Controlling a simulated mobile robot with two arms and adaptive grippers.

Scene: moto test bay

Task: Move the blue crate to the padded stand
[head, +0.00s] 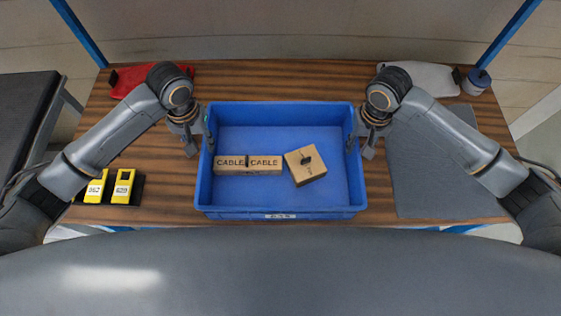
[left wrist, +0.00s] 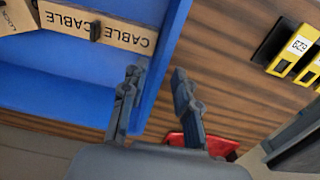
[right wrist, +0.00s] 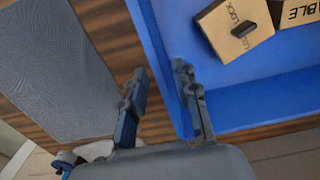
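A dark flat-topped stand (head: 22,115), apparently the padded stand, is at the far left, beside the table. My left gripper (head: 200,143) is at the crate's left wall; in the left wrist view its fingers (left wrist: 154,74) are apart, one on each side of the wall. My right gripper (head: 359,145) is at the right wall; in the right wrist view its fingers (right wrist: 160,72) are likewise apart around the wall.
Two yellow devices (head: 110,186) sit on the table's left side. A red object (head: 135,78) lies at back left, a light grey one (head: 425,78) at back right, near a small round item (head: 477,81). A grey mat (head: 435,175) covers the table right of the crate.

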